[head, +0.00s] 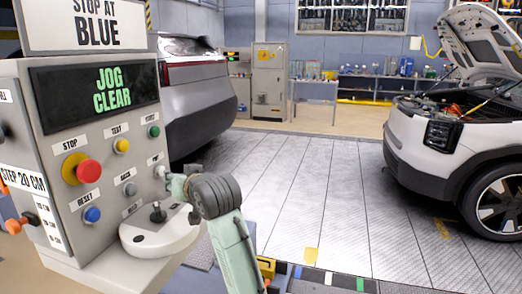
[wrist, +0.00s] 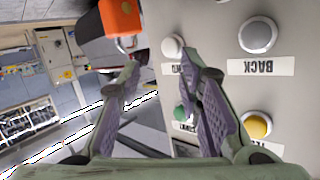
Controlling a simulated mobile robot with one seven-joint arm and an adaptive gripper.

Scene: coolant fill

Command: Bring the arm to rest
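My arm reaches up from the bottom middle of the head view, and my gripper (head: 178,186) is close to the right edge of a grey control panel (head: 110,250), near a white button. In the wrist view my gripper (wrist: 162,80) has its two fingers apart, with nothing between them. The panel face (wrist: 215,85) fills the right of that view, with a grey button (wrist: 258,35) labelled BACK, a white button (wrist: 172,46), a yellow button (wrist: 257,125) and a partly hidden green button (wrist: 180,113). I cannot tell whether a finger touches the panel.
The panel's screen (head: 95,91) reads "JOG CLEAR"; a sign (head: 92,24) above ends in "STOP AT BLUE". A joystick (head: 157,212) stands on its ledge. A grey car (head: 205,85) is behind, a white car (head: 430,135) at right. Plated floor (head: 300,190) between is clear.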

